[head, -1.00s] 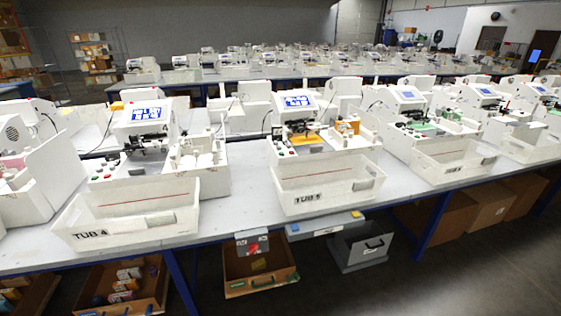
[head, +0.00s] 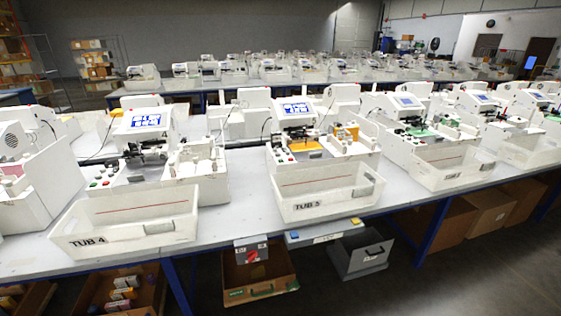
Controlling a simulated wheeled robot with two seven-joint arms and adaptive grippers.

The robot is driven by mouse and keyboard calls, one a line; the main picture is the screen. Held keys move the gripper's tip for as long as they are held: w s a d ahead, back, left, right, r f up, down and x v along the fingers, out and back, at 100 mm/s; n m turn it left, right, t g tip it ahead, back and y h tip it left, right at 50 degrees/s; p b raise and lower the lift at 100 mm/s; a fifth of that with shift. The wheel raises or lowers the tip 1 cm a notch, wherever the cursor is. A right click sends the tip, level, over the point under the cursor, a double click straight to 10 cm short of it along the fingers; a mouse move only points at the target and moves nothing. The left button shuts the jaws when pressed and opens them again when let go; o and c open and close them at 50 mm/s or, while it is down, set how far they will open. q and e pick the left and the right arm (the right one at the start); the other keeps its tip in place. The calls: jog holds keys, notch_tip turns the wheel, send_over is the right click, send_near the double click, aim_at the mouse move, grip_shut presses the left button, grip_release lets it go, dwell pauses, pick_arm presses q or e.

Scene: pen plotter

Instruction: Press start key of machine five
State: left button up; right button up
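Machine five (head: 328,147) is a white pen plotter with a lit blue-and-white screen (head: 296,108), standing on the long table behind the clear tub marked TUB 5 (head: 325,208). An orange piece (head: 307,146) lies on its bed. Small coloured keys sit on its left front panel (head: 279,157); they are too small to tell which is the start key. Neither of my grippers is in view.
Machine four (head: 146,127) stands to the left behind TUB 4 (head: 135,215), and more machines stand to the right. The table's front edge (head: 225,236) runs across. A grey bin (head: 360,257) and cardboard boxes (head: 490,212) sit below. The floor at lower right is clear.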

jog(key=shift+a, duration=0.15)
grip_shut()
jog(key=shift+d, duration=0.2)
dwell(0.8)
